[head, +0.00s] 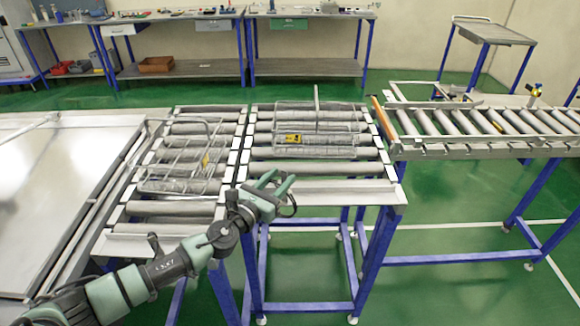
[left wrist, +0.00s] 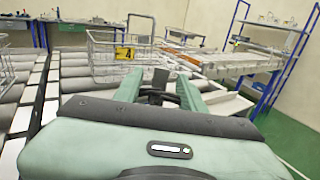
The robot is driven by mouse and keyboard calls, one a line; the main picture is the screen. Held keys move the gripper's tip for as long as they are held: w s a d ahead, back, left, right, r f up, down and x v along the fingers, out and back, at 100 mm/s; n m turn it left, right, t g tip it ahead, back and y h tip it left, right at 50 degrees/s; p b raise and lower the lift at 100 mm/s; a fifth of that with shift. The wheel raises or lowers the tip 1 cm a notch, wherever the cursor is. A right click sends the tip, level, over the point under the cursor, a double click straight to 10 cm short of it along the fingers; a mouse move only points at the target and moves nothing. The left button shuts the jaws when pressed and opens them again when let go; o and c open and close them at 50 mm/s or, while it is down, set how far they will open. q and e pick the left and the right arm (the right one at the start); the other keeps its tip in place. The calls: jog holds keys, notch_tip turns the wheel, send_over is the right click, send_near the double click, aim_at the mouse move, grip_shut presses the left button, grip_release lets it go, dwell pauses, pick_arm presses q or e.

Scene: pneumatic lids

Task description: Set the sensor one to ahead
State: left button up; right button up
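No part is clearly labelled sensor one. A small yellow-and-blue device (head: 535,92) stands on the far rail of the right-hand roller conveyor (head: 470,151). It may be a sensor, but it is too small to read its direction. My left gripper (head: 280,184) is in front of the middle roller conveyor (head: 330,188), far to the left of that device. In the left wrist view its two fingers (left wrist: 160,90) are spread apart with nothing held between them. My right gripper is not in view.
A wire basket (head: 315,115) with a yellow tag sits on the middle conveyor, beyond my left gripper. Another wire basket (head: 180,184) sits on the left conveyor. Workbenches (head: 310,68) line the back wall.

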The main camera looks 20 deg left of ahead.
pick_arm(q)
jog(key=x, duration=0.5)
jog(key=shift+w, duration=0.15)
grip_shut()
